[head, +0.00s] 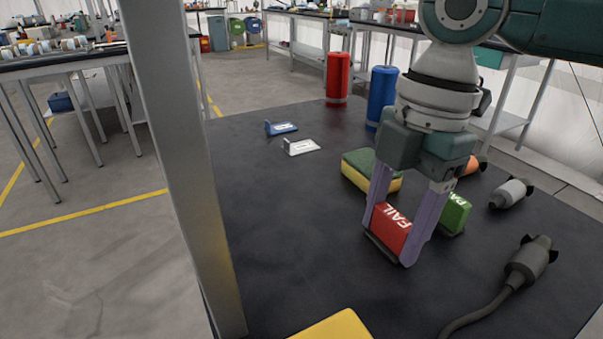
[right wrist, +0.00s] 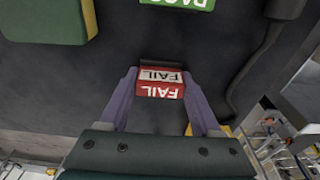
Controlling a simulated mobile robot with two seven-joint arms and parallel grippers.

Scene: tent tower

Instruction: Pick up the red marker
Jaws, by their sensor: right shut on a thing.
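The red marker (head: 389,230) is a red block with "FAIL" in white letters, low over the dark table mat. My right gripper (head: 396,238) points down and its two purple fingers are shut on the red marker, one on each side. In the right wrist view the red marker (right wrist: 160,86) sits between the fingertips (right wrist: 160,90). I cannot tell whether its base still touches the table. My left gripper is not in view.
A green marker (head: 456,213) stands just right of the gripper, and a green-and-yellow sponge (head: 362,170) lies behind it. Grey connectors (head: 530,262) lie to the right. Red (head: 338,78) and blue (head: 381,95) cylinders stand behind. A metal post (head: 180,150) rises at left; the mat's left middle is clear.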

